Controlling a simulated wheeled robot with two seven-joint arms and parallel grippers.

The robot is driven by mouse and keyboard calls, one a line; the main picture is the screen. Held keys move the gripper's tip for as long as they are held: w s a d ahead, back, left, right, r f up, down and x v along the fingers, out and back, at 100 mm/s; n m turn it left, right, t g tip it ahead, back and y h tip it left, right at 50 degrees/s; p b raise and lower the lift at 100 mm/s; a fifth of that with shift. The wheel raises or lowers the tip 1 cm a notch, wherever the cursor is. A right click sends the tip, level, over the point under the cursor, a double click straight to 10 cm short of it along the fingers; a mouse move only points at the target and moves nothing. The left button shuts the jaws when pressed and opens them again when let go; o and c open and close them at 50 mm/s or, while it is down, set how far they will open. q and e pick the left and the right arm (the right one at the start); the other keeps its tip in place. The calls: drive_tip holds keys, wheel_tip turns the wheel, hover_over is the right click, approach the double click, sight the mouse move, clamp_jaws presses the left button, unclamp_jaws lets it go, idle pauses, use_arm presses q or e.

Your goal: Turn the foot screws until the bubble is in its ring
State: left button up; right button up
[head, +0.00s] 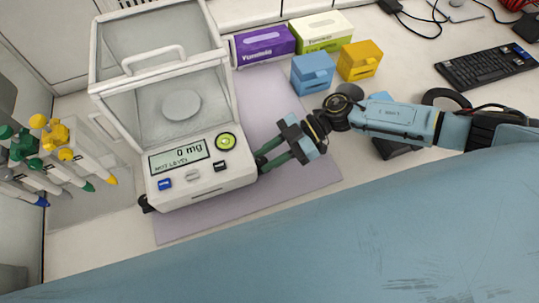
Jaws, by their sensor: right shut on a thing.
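The white balance (200,185) stands on a lilac mat, its glass draft shield around a round pan (181,104). Its display (179,156) reads 0 mg and NOT LEVEL. The round green bubble level (225,141) is at the front right of the panel; the bubble's exact place in its ring is too small to tell. A dark foot screw (144,203) shows at the front left corner. My right gripper (262,163) is shut at the front right corner, on what appears to be the foot screw there, which its fingers hide. My left gripper is not in view.
Pipettes (60,150) hang on a stand at the left. Purple (264,46) and green (320,32) boxes stand behind, with blue (312,72) and yellow (360,60) small boxes nearer. A keyboard (487,66) lies at the right. The front mat (240,205) is clear.

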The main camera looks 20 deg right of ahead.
drive_tip(key=shift+w+n+g, duration=0.1)
drive_tip(key=shift+n+g, duration=0.6)
drive_tip(key=shift+g, duration=0.1)
drive_tip(key=o, duration=1)
drive_tip(key=shift+h, duration=0.3)
drive_tip(key=shift+c, duration=0.2)
drive_tip(key=b+v, duration=0.1)
drive_tip(key=v, duration=1.1)
